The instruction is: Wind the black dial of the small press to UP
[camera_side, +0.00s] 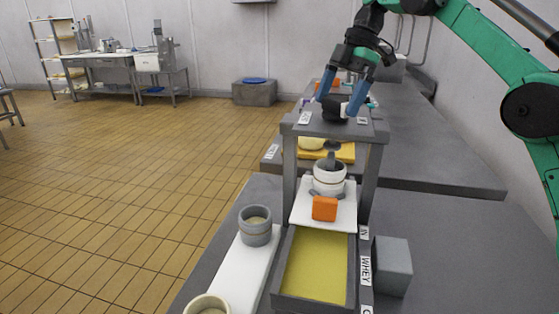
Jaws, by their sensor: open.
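The small press (290,160) is a grey frame on posts at the centre of the side view. Its black dial (332,110) sits on the top plate, with a white part on its right side. Small white labels lie on the plate to the left and right of the dial, too small to read. My gripper (336,104) points down at the dial with its two blue fingers apart, one on each side of it. I cannot tell whether the fingers touch the dial. Under the plate, a white pot (330,182) with a dark top stands on a white board.
An orange block (324,208) sits in front of the pot. A yellow-floored tray (352,270) lies nearer, beside a grey box (393,265) and a label reading WHEY. A yellow board lies behind the press.

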